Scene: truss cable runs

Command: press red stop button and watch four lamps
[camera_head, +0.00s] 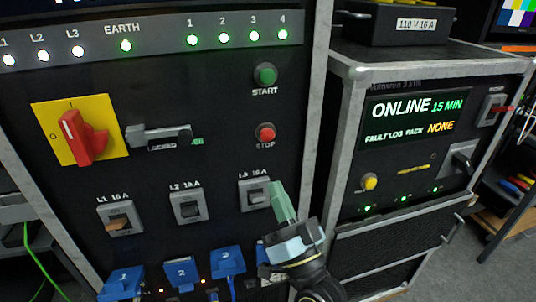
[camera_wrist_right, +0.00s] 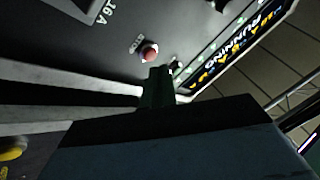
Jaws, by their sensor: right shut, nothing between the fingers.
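The red stop button (camera_head: 265,132) sits on the black panel below the green start button (camera_head: 265,75). It also shows in the wrist view (camera_wrist_right: 149,53), just beyond my fingertips. The lamps labelled 1 (camera_head: 193,40), 2 (camera_head: 224,38), 3 (camera_head: 254,36) and 4 (camera_head: 283,34) along the top are all lit pale green. My right gripper (camera_head: 278,187) is shut and empty, its fingers pointing up, below the stop button and in front of the L3 breaker's right side. A gap shows between fingertips and button in the head view. My left gripper is out of view.
A red rotary switch (camera_head: 82,136) on a yellow plate and a grey latch handle (camera_head: 160,134) stick out at left. Breakers (camera_head: 187,206) and blue connectors (camera_head: 181,273) lie below. At right, a second rack's display (camera_head: 415,117) reads ONLINE.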

